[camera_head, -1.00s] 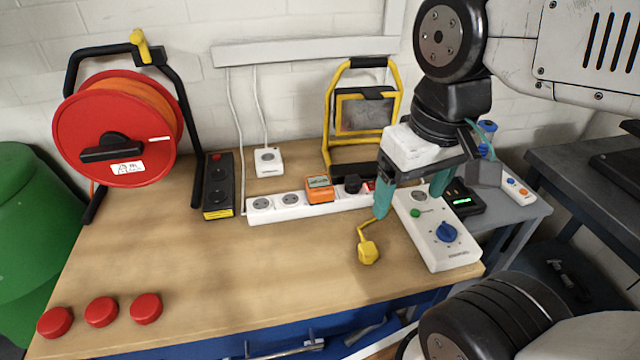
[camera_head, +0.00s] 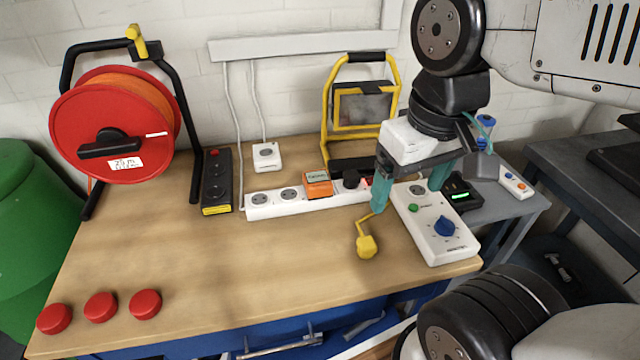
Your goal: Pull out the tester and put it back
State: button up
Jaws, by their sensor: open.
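The tester, an orange block with a small display (camera_head: 317,185), sits on the white power strip (camera_head: 270,206), upright in one of its sockets. A black plug (camera_head: 351,179) is in the strip just right of it. My gripper (camera_head: 409,197) has teal fingers spread apart with nothing between them. It hangs to the right of the tester, over the strip's right end and the upper part of the white control box (camera_head: 435,228). The gripper hides the right end of the strip.
A yellow plug (camera_head: 367,246) on a cord lies in front of the strip. Red caps (camera_head: 101,307) lie front left. The table's left-centre is clear.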

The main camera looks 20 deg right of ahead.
jog(key=m+g, duration=0.1)
jog(key=m, duration=0.1)
send_over(317, 177)
notch_tip(317, 177, down, 7)
jog(key=shift+f, duration=0.15)
jog(key=shift+f, duration=4.5)
